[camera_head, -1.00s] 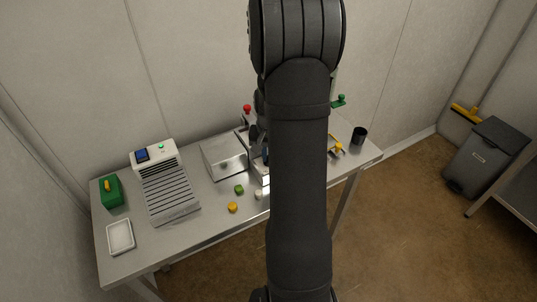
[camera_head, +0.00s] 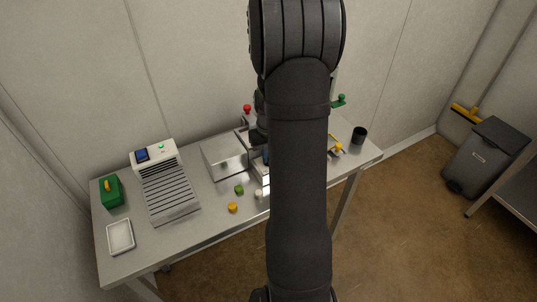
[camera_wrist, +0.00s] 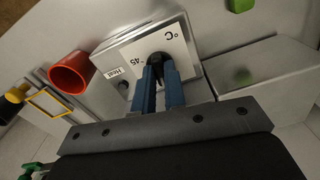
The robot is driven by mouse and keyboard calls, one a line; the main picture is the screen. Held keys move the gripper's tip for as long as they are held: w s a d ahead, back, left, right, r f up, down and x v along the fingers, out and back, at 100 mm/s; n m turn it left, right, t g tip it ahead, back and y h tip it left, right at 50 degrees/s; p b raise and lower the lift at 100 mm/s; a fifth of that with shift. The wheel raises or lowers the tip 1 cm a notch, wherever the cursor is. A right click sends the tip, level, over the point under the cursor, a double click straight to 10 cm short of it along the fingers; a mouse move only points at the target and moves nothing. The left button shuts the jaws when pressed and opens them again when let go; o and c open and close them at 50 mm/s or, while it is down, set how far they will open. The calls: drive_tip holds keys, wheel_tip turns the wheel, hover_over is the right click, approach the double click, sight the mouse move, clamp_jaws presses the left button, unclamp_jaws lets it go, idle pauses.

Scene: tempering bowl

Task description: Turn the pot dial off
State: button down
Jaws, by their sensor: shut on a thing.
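The pot dial (camera_wrist: 158,56) is a black knob on a white panel (camera_wrist: 182,42) marked "°C" and "45" in the wrist view. A small "Heat" label (camera_wrist: 115,72) sits left of it on the same face. My gripper (camera_wrist: 160,72) has its two blue fingers around the knob, shut on it. The fingers cover part of the knob, so its pointer does not show. In the head view my arm hides the dial and most of the pot unit.
In the wrist view a red cup (camera_wrist: 72,74) and a yellow frame (camera_wrist: 50,102) stand left of the panel; a metal box (camera_wrist: 262,68) is right. The steel table (camera_head: 205,220) also holds a vented machine (camera_head: 168,185), white tray (camera_head: 120,238) and black cup (camera_head: 360,136).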

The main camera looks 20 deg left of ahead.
drive_tip(key=shift+n, duration=0.8)
drive_tip(key=c, duration=1.5)
unclamp_jaws()
wheel_tip(320, 180, up, 18)
drive_tip(key=shift+f, duration=0.25)
drive_tip(key=shift+f, duration=0.15)
